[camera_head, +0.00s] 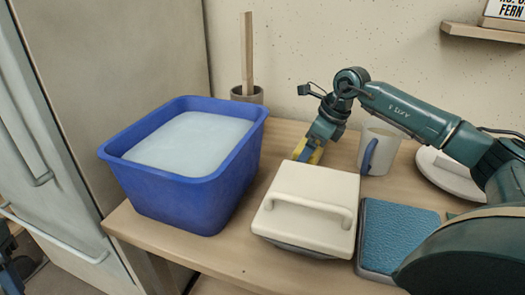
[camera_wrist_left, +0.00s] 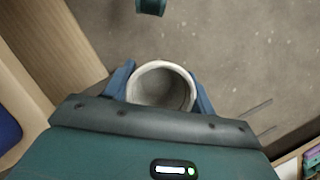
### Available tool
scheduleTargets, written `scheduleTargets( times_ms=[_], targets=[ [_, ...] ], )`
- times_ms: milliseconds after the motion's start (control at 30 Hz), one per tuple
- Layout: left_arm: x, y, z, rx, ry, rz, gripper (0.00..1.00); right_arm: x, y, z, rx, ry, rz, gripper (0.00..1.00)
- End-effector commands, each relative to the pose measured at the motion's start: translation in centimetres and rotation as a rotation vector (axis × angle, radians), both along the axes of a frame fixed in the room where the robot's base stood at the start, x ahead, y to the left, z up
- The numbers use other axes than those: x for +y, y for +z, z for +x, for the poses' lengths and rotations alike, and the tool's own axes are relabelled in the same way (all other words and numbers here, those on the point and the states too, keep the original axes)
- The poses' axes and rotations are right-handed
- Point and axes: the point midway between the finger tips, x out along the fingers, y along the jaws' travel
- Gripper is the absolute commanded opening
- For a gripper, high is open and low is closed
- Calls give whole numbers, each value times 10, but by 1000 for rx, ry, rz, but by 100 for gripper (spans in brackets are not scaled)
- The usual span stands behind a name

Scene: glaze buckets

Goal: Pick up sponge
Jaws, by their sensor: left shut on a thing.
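A small yellow and beige block (camera_head: 304,150), which may be the sponge, shows at the back of the table, partly hidden behind a cream lidded box. My right gripper (camera_head: 314,146) reaches down at this block; whether its jaws are closed on it is too small to tell. A flat blue textured pad (camera_head: 400,235) lies on the table to the right of the box. My left gripper (camera_wrist_left: 162,88) is shut around a white round cup (camera_wrist_left: 162,82), seen from above in the left wrist view, with a finger on each side.
A blue tub (camera_head: 180,205) of pale liquid stands on the left of the wooden table (camera_head: 225,255). The cream box (camera_head: 305,205) with a handle stands at the middle. A mug (camera_head: 385,148) and a pot (camera_head: 247,94) with a wooden stick are behind. Bare floor (camera_wrist_left: 245,50) shows below the left gripper.

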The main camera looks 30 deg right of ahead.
Motion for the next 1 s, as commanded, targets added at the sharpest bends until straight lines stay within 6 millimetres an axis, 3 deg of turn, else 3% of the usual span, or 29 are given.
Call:
scheduleTargets(
  times_ms=[333,567,667,1000],
  targets=[
    [0,0,0,0,0,0,28,0,0,0,0,0,0,60],
    [0,1,0,-1,0,0,28,0,2,0,-1,0,1,60],
    [0,6,0,-1,0,0,28,0,11,1,-3,0,1,60],
    [0,34,0,0,0,0,28,0,78,1,-3,0,2,60]
  ],
)
